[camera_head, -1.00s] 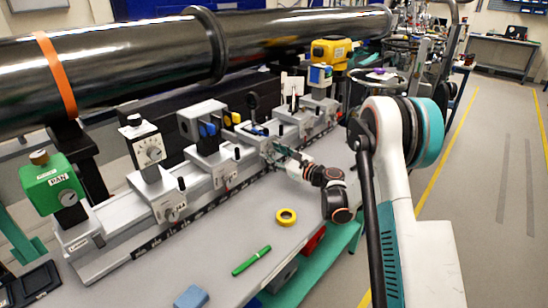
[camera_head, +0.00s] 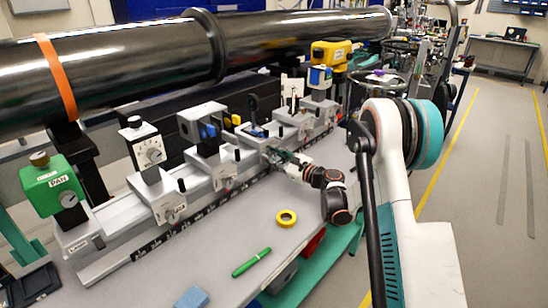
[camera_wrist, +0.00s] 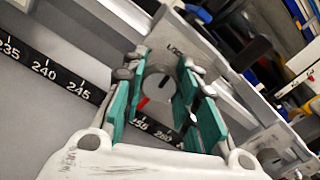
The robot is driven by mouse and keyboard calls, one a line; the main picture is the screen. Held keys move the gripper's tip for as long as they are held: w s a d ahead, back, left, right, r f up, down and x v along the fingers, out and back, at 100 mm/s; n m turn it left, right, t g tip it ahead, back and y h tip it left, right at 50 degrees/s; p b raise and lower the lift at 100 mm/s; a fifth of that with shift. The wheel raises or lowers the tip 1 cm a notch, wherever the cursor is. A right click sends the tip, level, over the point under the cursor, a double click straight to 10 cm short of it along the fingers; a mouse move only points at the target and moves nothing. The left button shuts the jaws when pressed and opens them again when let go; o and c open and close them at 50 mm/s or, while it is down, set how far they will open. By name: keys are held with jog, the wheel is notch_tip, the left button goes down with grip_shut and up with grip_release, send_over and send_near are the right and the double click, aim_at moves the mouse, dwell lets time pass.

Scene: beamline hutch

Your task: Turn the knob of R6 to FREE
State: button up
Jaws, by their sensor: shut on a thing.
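My gripper (camera_head: 270,156) reaches in from the right to the front of a carriage on the long rail in the head view. In the wrist view its two green-padded fingers (camera_wrist: 163,68) are shut on a round grey knob (camera_wrist: 157,84), one on each side. The knob face shows a dark line, and a red mark lies at its lower left. A partly covered label beginning "LO" (camera_wrist: 177,45) is above the knob. The fingers hide the rest of the lettering, and I cannot read R6 or FREE. In the head view the arm's end hides the knob.
The rail's black scale strip (camera_wrist: 45,70) runs below the knob. Other carriages with knobs (camera_head: 172,213) stand along the rail. A large black tube (camera_head: 120,75) runs behind.

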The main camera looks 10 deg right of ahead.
jog(key=n, duration=1.2)
jog(key=shift+a+f+n, duration=0.1)
jog(key=shift+n, duration=0.2)
jog(key=shift+f+n, duration=0.1)
jog(key=shift+n, duration=1.8)
jog(key=o, duration=1.1)
jog(key=shift+c, duration=0.2)
jog(key=v, duration=1.2)
